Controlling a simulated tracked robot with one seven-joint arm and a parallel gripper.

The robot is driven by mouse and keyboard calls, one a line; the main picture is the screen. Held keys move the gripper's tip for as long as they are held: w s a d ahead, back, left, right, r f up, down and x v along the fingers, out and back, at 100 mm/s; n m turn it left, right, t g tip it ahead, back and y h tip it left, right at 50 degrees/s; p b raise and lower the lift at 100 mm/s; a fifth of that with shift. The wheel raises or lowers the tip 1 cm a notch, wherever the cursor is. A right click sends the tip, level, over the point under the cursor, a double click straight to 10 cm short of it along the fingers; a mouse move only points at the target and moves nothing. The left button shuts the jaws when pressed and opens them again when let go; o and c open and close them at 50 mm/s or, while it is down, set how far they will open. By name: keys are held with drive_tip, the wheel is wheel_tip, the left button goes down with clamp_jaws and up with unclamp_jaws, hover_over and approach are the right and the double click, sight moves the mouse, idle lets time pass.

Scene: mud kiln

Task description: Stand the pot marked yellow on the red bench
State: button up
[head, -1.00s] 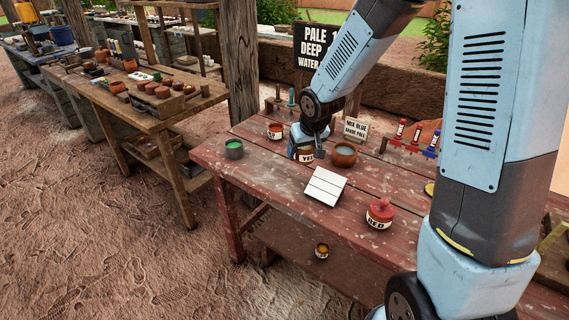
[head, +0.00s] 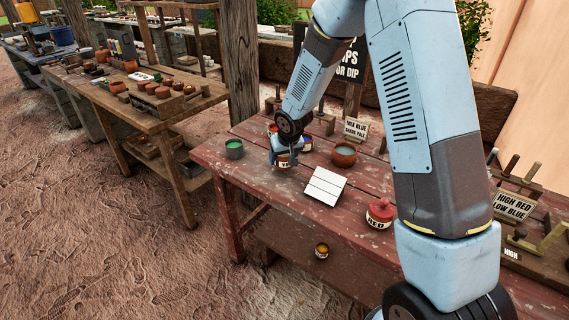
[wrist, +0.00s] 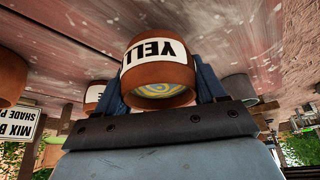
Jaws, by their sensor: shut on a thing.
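The pot marked yellow (head: 284,162) is a brown pot with a white label, partly readable as "YELL" in the wrist view (wrist: 158,50). My gripper (head: 285,156) is shut on it, with fingers on both sides of it in the wrist view (wrist: 160,84). Its open mouth faces the wrist camera and shows swirled yellow and blue inside. The red bench (head: 235,172) lies under the pot. I cannot tell whether the pot's base touches the boards. It is near the bench's left part, between a green-filled pot and a brown bowl.
The green-filled pot (head: 234,149) stands to the left and the brown bowl (head: 344,154) to the right. Close behind are a red-and-white pot (head: 272,129) and a blue-topped pot (head: 307,142).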

wheel_tip(320, 180, down, 3)
drive_tip(key=shift+r, duration=0.1)
drive_tip(key=o, duration=1.2)
drive_tip(key=v, duration=1.2)
drive_tip(key=shift+d+r, duration=0.1)
drive_tip(key=shift+r, duration=0.05)
